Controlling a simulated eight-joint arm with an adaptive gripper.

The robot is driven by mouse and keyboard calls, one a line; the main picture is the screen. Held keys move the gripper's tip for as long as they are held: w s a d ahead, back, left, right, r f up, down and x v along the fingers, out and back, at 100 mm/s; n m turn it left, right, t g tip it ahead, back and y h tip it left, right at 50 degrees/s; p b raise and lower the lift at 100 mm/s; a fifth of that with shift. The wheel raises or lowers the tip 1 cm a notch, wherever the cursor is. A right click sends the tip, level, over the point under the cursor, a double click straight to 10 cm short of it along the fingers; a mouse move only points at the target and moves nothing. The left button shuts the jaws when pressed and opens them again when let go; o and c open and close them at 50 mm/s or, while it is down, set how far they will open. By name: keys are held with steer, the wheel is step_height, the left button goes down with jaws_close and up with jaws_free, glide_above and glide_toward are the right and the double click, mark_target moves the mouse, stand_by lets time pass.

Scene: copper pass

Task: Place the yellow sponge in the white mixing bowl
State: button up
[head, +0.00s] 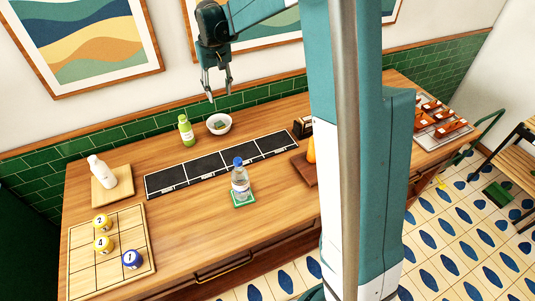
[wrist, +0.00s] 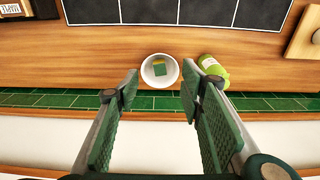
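The white mixing bowl (head: 220,132) stands on the wooden counter near the green-tiled wall. It also shows in the wrist view (wrist: 147,76). A sponge lies inside it, with a green face and a yellow edge in the wrist view (wrist: 161,70); in the head view the sponge (head: 219,124) looks mostly green. My gripper (head: 219,96) is above the bowl, pointing down. Its two fingers are spread wide with nothing between them in the wrist view (wrist: 160,88), and they are clear of the bowl and sponge.
A green bottle (head: 186,130) stands just left of the bowl. A row of black panels (head: 205,167) lies in front of it. A water bottle (head: 240,182) stands on a green coaster. A white bottle (head: 102,172) and a board with numbered balls (head: 80,240) are at left.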

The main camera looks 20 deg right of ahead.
steer(key=s+r+t, duration=0.2)
steer(key=s+r, duration=0.4)
steer(key=s, duration=0.5)
steer(key=s+r+t, duration=0.1)
steer(key=s+r, duration=0.4)
steer(key=s, duration=0.7)
steer(key=s+f+t, duration=0.1)
steer(key=s+f, duration=0.1)
steer(key=s, duration=0.8)
steer(key=s+f+t, duration=0.2)
steer(key=s, duration=0.8)
steer(key=shift+s+d+f, duration=0.3)
steer(key=shift+d+f, duration=0.05)
steer(key=shift+d, duration=0.05)
step_height(320, 180, down, 8)
steer(key=b, duration=0.8)
